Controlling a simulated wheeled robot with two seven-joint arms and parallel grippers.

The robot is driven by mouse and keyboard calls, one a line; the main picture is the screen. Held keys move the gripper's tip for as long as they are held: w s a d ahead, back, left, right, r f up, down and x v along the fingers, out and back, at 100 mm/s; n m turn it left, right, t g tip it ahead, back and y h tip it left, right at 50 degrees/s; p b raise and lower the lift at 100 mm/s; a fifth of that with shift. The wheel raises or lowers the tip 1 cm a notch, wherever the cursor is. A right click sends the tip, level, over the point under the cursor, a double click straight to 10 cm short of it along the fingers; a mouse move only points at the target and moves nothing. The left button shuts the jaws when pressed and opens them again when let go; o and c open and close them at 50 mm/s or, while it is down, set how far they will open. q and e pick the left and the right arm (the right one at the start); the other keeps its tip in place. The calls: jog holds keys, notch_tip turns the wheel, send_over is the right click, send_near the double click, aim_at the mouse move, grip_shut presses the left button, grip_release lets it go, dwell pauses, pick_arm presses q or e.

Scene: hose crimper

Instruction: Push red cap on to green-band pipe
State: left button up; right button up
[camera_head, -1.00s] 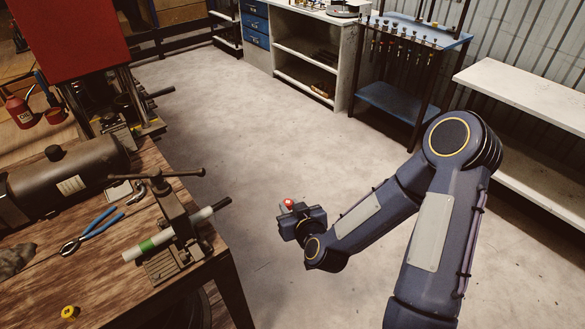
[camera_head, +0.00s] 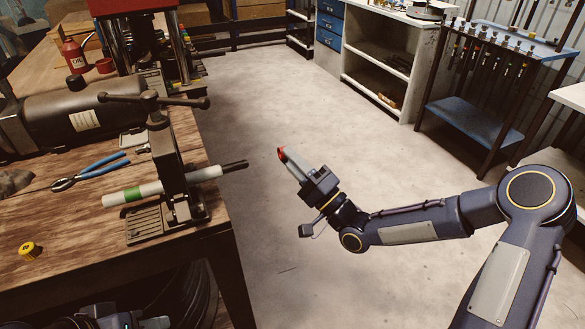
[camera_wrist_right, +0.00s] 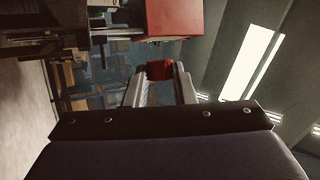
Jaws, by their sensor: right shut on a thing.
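The green-band pipe (camera_head: 205,174) lies sideways in a bench vise (camera_head: 170,165) at the table's right edge. Its white body has a green band near the left end, and its narrower black end (camera_head: 235,165) sticks out to the right past the table. My right gripper (camera_head: 287,155) is shut on the red cap (camera_head: 281,153). It holds the cap in the air, a short way right of the black end and apart from it. In the right wrist view the red cap (camera_wrist_right: 160,70) sits between the fingertips. My left gripper (camera_head: 140,322) shows partly at the bottom left; its fingers are unclear.
On the wooden table (camera_head: 70,235) are a yellow cap (camera_head: 30,251), blue-handled pliers (camera_head: 90,171) and a dark cylinder (camera_head: 75,115). A blue rack (camera_head: 490,110) with hanging hoses stands at the back right.

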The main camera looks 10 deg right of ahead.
aim_at(248, 164)
jog(key=shift+s+a+b, duration=0.35)
jog(key=shift+a+b, duration=0.05)
jog(key=shift+a, duration=0.5)
jog(key=shift+s+a+b, duration=0.3)
jog(key=shift+a+b, duration=0.1)
jog(key=shift+a, duration=0.55)
jog(key=shift+s+a+b, duration=0.35)
jog(key=shift+a+b, duration=0.05)
jog(key=shift+a, duration=0.5)
jog(key=shift+f+b, duration=0.1)
jog(key=shift+b, duration=0.75)
jog(key=shift+a, duration=0.2)
dwell(0.4)
jog(key=shift+s+a, duration=0.15)
jog(key=shift+a, duration=0.15)
jog(key=shift+s+a+b, duration=0.2)
jog(key=shift+a+b, duration=0.2)
jog(key=shift+a, duration=0.2)
